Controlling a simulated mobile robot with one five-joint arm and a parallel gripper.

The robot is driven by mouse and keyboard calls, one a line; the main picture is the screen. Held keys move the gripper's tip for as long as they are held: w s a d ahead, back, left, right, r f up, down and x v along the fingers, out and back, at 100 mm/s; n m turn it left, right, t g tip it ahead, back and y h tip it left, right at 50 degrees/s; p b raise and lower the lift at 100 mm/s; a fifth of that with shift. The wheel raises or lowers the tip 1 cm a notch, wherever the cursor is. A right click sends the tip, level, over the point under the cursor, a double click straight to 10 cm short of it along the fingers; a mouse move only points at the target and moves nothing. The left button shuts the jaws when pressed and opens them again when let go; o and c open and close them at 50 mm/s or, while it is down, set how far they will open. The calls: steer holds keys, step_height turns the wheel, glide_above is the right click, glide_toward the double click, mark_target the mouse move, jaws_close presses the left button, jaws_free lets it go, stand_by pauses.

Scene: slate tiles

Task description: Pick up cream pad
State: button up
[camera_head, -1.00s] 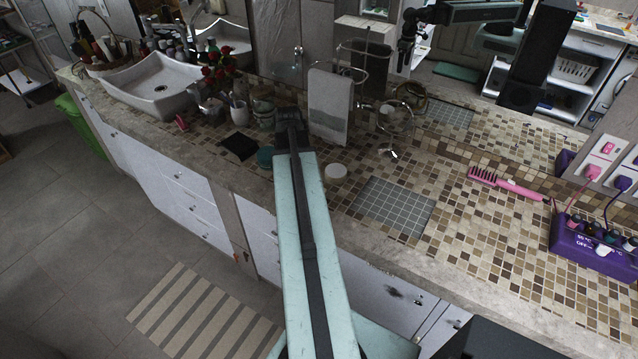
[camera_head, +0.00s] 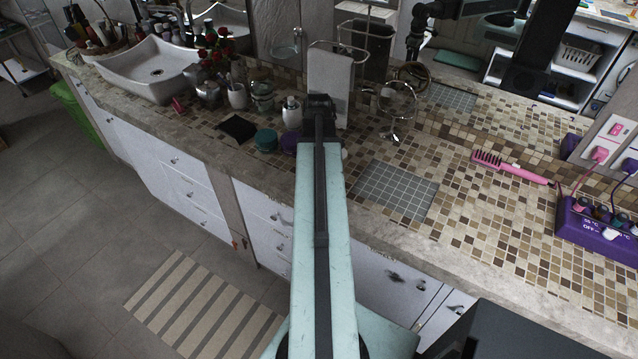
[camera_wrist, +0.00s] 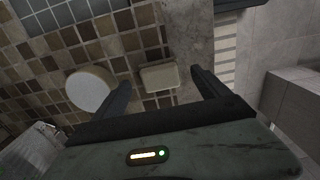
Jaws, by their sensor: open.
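A small cream pad (camera_wrist: 160,77), rectangular with rounded corners, lies on the tiled counter close to its stone edge in the wrist view. My gripper (camera_wrist: 161,78) is open, with one finger on each side of the pad in the picture. The fingers look apart from the pad, and the height above it is hard to tell. In the head view my arm covers the pad and the fingers.
A round whitish lid or jar (camera_wrist: 90,88) sits just left of my left finger. Teal (camera_head: 266,139) and purple (camera_head: 290,142) jars stand left of my arm. A grey grid mat (camera_head: 396,190) lies to the right. A mirror (camera_head: 398,100) stands behind.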

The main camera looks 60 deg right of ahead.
step_height(320, 180, down, 3)
steer(key=shift+r+b, duration=0.2)
steer(key=shift+b, duration=0.4)
steer(key=shift+r, duration=0.2)
steer(key=c, duration=1.4)
step_height(320, 180, up, 10)
steer(key=p, duration=1)
